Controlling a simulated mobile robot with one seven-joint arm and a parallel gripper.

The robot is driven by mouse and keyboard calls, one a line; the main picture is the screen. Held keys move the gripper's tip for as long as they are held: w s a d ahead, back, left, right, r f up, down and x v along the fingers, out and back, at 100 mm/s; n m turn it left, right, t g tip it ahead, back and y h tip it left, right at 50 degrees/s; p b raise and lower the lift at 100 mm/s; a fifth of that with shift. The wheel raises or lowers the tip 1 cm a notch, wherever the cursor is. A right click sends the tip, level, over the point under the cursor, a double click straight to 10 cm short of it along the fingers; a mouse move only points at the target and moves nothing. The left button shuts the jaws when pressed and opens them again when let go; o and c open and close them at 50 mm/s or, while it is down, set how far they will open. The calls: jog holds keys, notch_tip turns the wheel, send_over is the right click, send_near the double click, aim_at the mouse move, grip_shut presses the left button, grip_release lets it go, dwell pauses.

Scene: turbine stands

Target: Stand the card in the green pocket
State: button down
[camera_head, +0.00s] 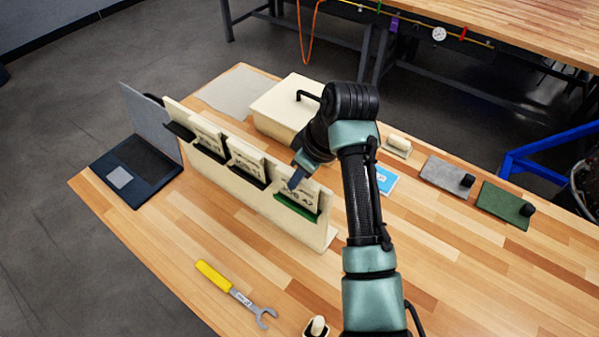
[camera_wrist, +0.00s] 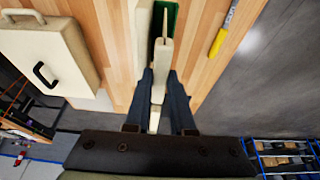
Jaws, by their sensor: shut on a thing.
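A cream rack (camera_head: 255,205) stands on the wooden bench with a row of pockets. My gripper (camera_head: 296,180) is at the top of this card. In the wrist view my gripper (camera_wrist: 163,90) is shut on the card (camera_wrist: 161,55), seen edge-on between the fingers. The green pocket (camera_wrist: 170,18) shows just beyond it. Whether the card touches the pocket floor is hidden.
A laptop (camera_head: 135,165) stands left of the rack, and a cream box (camera_head: 285,105) with a black handle behind it. A yellow-handled wrench (camera_head: 235,290) lies in front. A blue booklet (camera_head: 386,180), grey plate (camera_head: 446,174) and green plate (camera_head: 503,206) lie right of my arm.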

jog(key=shift+s+f, duration=0.3)
jog(key=shift+f, duration=0.25)
jog(key=c, duration=0.9)
grip_release()
jog(key=shift+o, duration=1)
jog(key=shift+s+a+r, duration=0.1)
jog(key=shift+r, duration=0.05)
jog(key=shift+c, duration=0.7)
jog(key=shift+o, duration=1.2)
jog(key=shift+o, duration=0.3)
jog(key=shift+w+r, duration=0.1)
jog(key=shift+w, duration=0.1)
jog(key=shift+r, duration=0.1)
